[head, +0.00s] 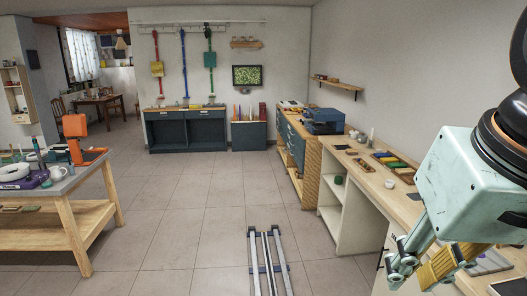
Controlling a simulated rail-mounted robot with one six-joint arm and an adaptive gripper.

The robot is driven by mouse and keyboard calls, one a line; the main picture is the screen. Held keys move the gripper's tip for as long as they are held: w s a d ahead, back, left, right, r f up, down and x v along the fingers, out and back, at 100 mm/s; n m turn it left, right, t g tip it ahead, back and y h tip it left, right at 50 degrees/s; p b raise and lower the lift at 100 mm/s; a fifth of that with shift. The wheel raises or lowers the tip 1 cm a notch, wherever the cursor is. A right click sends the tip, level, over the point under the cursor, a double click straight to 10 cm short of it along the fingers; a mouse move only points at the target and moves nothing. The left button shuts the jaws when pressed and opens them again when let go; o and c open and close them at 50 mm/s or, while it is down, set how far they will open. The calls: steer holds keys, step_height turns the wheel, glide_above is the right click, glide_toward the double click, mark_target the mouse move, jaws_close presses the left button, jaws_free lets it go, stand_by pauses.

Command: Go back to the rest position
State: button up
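My gripper (412,272) is at the lower right in the head view, over the right-hand counter. Its pale green body and metal finger links show, but its tips are partly hidden and cut off near the frame's lower edge. A yellow striped piece (440,265) shows right beside the finger links. I cannot tell whether it is between the fingers or behind them, or whether the fingers are open or shut.
The long right-hand counter (350,190) holds a tray of coloured pieces and small items. A wooden workbench (75,205) with an orange device (75,135) stands at left. Dark cabinets (187,130) line the back wall. A floor rail (268,262) runs through the clear tiled middle.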

steer(key=s+a+f+n, duration=0.1)
steer(key=s, duration=0.5)
steer(key=shift+a+f+n, duration=0.3)
steer(key=shift+f, duration=0.05)
stand_by(0.3)
steer(key=shift+f+b, duration=1.5)
steer(key=shift+b, duration=0.1)
steer(key=shift+f, duration=0.1)
step_height(320, 180, down, 10)
steer(key=b, duration=1)
steer(key=shift+r+p, duration=0.5)
steer(key=shift+r, duration=0.15)
steer(key=shift+w+d, duration=0.1)
steer(key=shift+w, duration=0.1)
